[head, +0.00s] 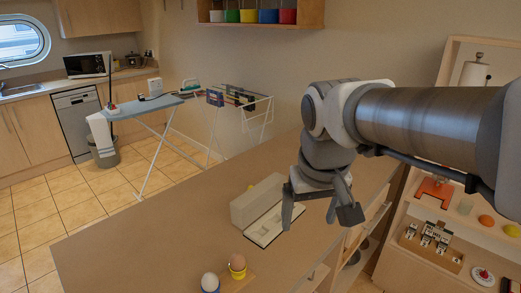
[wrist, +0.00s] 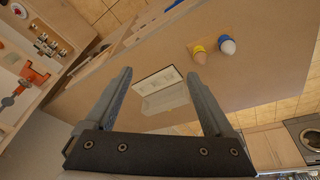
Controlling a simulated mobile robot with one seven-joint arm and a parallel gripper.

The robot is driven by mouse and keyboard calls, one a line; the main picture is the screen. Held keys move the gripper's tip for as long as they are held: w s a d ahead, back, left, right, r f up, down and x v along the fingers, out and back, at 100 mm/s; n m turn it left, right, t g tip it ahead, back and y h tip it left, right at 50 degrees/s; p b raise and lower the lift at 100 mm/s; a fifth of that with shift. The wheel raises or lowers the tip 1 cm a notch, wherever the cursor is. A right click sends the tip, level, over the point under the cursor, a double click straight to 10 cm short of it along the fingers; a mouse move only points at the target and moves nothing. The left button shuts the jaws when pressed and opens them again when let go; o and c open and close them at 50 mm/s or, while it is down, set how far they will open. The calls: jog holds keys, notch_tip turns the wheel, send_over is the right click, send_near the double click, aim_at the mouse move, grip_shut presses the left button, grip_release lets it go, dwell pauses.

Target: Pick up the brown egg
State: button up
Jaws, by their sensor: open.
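The brown egg (head: 237,262) sits upright in a yellow egg cup (head: 238,273) on the wooden counter (head: 120,255), near the bottom of the head view. In the wrist view the brown egg (wrist: 200,57) is at the upper right, beyond my fingertips. A white egg (head: 209,281) in a blue cup stands beside it; it also shows in the wrist view (wrist: 228,46). My gripper (head: 318,215) is open and empty, above the counter, to the right of the egg and apart from it.
A pale box with an open, book-like part (head: 272,225) lies on the counter below my gripper; it shows between my fingers in the wrist view (wrist: 160,90). Shelves with small items (head: 435,240) stand at the right. The counter's left part is clear.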

jog(key=w+a+f+n+g, duration=0.1)
jog(key=w+a+f+g, duration=0.1)
jog(key=w+a, duration=0.5)
jog(key=n+g, duration=0.1)
jog(key=n, duration=0.1)
send_over(237, 255)
notch_tip(237, 255, down, 5)
jog(key=f, duration=1.2)
jog(key=shift+s+a, duration=0.1)
jog(key=shift+a, duration=0.15)
jog(key=shift+d+f, duration=0.2)
jog(key=shift+f, duration=2.5)
jog(key=shift+c, duration=0.3)
jog(key=c, duration=0.8)
